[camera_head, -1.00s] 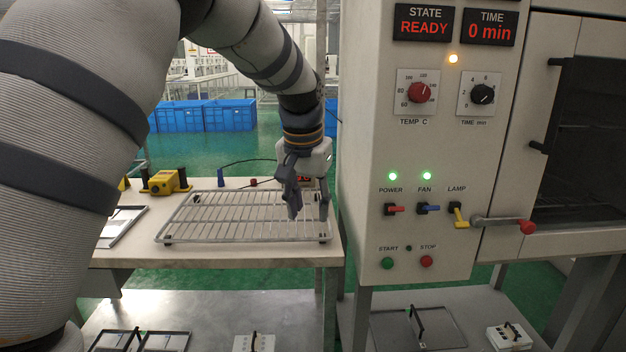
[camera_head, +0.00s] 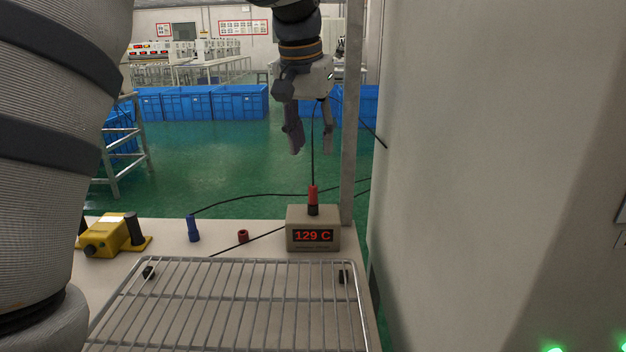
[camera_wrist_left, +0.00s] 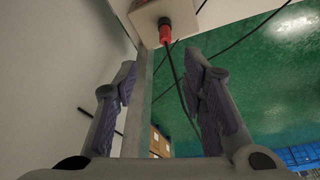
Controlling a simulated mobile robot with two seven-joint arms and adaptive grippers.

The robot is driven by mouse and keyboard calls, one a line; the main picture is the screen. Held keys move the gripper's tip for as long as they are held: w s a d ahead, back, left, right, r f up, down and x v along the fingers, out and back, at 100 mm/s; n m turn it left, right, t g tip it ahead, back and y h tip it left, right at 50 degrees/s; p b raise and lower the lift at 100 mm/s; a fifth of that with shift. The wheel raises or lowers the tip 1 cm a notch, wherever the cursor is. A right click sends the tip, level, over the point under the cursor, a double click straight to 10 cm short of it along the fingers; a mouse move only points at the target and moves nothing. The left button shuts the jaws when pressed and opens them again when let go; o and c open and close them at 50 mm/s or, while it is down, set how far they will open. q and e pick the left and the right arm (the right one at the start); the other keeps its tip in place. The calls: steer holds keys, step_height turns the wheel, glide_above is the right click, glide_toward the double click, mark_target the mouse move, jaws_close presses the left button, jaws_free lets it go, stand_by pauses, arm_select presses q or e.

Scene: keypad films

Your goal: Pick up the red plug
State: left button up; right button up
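The red plug (camera_head: 313,193) stands upright in the top of a beige box (camera_head: 300,241) whose display reads 129 C. A black cable runs up from the plug. My left gripper (camera_head: 310,148) is open and empty, above the plug and apart from it. In the left wrist view the red plug (camera_wrist_left: 165,34) sits in the box (camera_wrist_left: 150,14), beyond and roughly between the open fingertips (camera_wrist_left: 162,62). My right gripper is not in view.
A wire rack (camera_head: 235,315) lies on the table in front of the box. A blue plug (camera_head: 193,229), a red ring-like piece (camera_head: 243,236) and a yellow device (camera_head: 108,236) are to the left. A metal post (camera_head: 351,120) and a large cabinet (camera_head: 490,180) are close on the right.

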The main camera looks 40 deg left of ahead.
mark_target(313, 186)
arm_select(q)
steer(key=x, duration=1.1)
steer(key=shift+s+a+f, duration=0.2)
steer(key=shift+s+a, duration=0.15)
steer(key=shift+s, duration=0.05)
steer(key=shift+w+f, duration=0.15)
steer(key=shift+f, duration=0.1)
jaws_close()
